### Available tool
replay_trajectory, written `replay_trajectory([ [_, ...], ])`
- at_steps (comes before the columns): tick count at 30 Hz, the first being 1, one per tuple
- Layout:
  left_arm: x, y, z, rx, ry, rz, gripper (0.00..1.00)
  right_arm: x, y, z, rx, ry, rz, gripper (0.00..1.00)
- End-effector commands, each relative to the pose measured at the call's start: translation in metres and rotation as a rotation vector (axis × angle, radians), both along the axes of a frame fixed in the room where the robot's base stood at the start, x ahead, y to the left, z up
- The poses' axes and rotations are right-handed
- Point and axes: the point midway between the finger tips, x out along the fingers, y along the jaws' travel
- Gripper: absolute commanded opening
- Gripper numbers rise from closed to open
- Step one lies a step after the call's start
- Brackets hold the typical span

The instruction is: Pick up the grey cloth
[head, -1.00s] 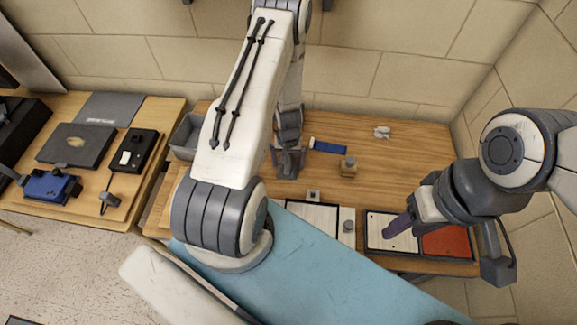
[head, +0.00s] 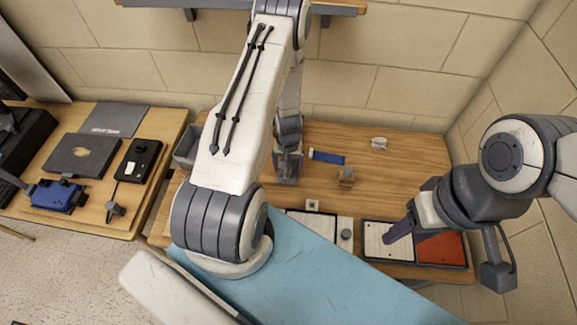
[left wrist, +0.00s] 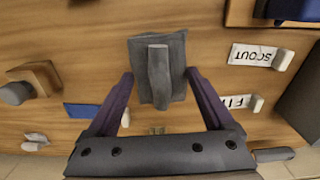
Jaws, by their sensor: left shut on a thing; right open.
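The grey cloth (left wrist: 158,68) is folded with a raised ridge down its middle and shows in the left wrist view. In the head view my left gripper (head: 287,172) is over the back part of the wooden table, partly behind my own arm. There the cloth is hard to tell from the gripper. I cannot tell how far the cloth is above the table. My right gripper (head: 388,238) is open and empty over the white and red tray at the right.
On the table (head: 410,185) are a blue strip (head: 327,157), a wooden block with a knob (head: 346,177) and a crumpled pale piece (head: 379,143). A grey bin (head: 187,150) is at left. White labels, one reading SCOUT (left wrist: 252,55), lie right of the cloth.

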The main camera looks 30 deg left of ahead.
Motion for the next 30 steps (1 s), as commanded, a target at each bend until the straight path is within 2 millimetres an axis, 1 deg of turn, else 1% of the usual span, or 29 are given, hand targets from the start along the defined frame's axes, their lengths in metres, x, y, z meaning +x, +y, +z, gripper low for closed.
replay_trajectory([
  [1, 0.000, 0.000, 0.010, 0.000, 0.000, 0.000, 0.34, 0.000, 0.000, 0.010, 0.000, 0.000, 0.000, 0.50],
  [2, 0.000, 0.000, 0.011, 0.000, 0.000, -0.001, 0.34, 0.000, 0.000, 0.010, 0.000, 0.000, 0.000, 0.50],
  [3, -0.001, -0.003, 0.004, 0.001, -0.002, -0.002, 0.34, 0.000, 0.000, -0.005, 0.001, -0.001, 0.000, 0.50],
  [11, -0.016, -0.018, 0.013, 0.001, -0.002, -0.002, 0.34, 0.000, 0.000, -0.040, 0.000, 0.000, 0.001, 0.50],
  [16, -0.033, -0.037, 0.029, 0.001, -0.003, -0.003, 0.34, 0.000, 0.000, -0.061, 0.000, 0.000, 0.003, 0.50],
  [21, -0.055, -0.062, 0.053, 0.001, -0.003, -0.006, 0.34, 0.000, 0.000, -0.070, 0.000, 0.000, 0.003, 0.50],
  [24, -0.066, -0.073, 0.063, 0.001, -0.002, -0.005, 0.34, 0.000, 0.000, -0.073, 0.000, 0.000, 0.003, 0.50],
  [30, -0.077, -0.085, 0.074, 0.000, 0.000, -0.001, 0.34, 0.000, 0.000, -0.073, 0.000, 0.000, 0.003, 0.50],
])
